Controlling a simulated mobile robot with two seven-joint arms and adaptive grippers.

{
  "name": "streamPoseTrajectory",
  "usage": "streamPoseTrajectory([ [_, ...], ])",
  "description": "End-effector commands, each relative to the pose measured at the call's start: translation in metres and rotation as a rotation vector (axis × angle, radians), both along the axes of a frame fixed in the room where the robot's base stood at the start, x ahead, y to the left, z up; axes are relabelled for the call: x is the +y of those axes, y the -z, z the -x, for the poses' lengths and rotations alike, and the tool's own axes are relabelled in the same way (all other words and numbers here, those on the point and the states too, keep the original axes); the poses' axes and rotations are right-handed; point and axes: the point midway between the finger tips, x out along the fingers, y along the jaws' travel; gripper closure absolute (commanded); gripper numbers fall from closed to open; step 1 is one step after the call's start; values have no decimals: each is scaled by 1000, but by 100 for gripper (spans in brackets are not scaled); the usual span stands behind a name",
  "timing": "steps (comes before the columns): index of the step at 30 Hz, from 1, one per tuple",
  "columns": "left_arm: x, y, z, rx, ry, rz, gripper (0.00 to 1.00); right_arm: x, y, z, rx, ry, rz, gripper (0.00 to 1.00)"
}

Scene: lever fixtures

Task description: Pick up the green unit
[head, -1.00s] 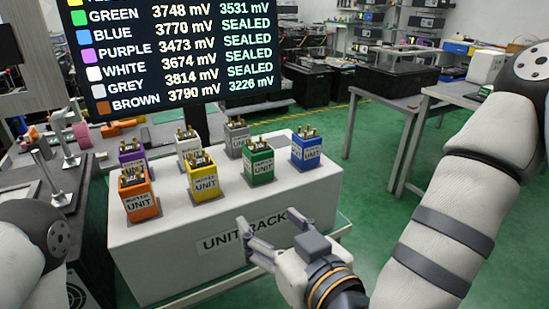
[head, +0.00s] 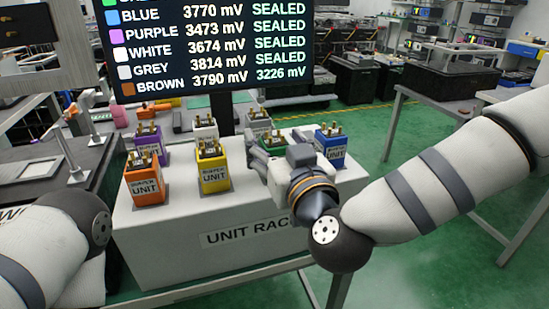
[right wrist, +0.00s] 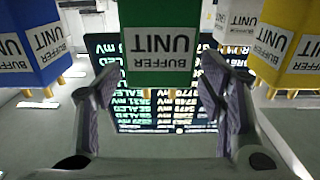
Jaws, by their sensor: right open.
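The green unit (head: 272,139) stands on the unit rack, mostly hidden in the head view behind my right gripper (head: 262,158). In the right wrist view, which shows things upside down, the green unit (right wrist: 160,45) with its BUFFER UNIT label is between the two spread fingers of my right gripper (right wrist: 158,80). Gaps show between its sides and the fingers, so the gripper is open and not clamped on it. My left arm shows at the lower left of the head view, but its gripper is out of the picture.
The white unit rack (head: 170,245) also carries a blue unit (head: 331,146), yellow unit (head: 213,172), orange unit (head: 144,182), purple unit (head: 149,142), white unit (head: 204,131) and grey unit (head: 257,122). A voltage screen (head: 205,50) stands behind. Green floor lies to the right.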

Motion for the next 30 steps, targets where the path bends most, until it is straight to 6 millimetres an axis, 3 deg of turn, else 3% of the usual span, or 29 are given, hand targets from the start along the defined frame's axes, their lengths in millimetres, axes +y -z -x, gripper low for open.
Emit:
streamPoseTrajectory([
  [8, 0, 1, 1, 3, 0, 0, 60, 3, -1, -9, -1, -1, 1, 37],
  [11, 0, 1, 1, 3, 1, 0, 60, 3, -1, -9, -1, -1, 1, 55],
  [16, 0, 1, 1, 3, 1, 0, 60, 3, -1, -8, -1, -1, 1, 93],
  [25, 0, 0, 0, 0, 1, 0, 60, 3, -4, -8, -3, -1, 0, 93],
  [30, 0, -6, -6, -22, 0, 0, 60, 3, -31, -8, -12, -1, -1, 93],
])
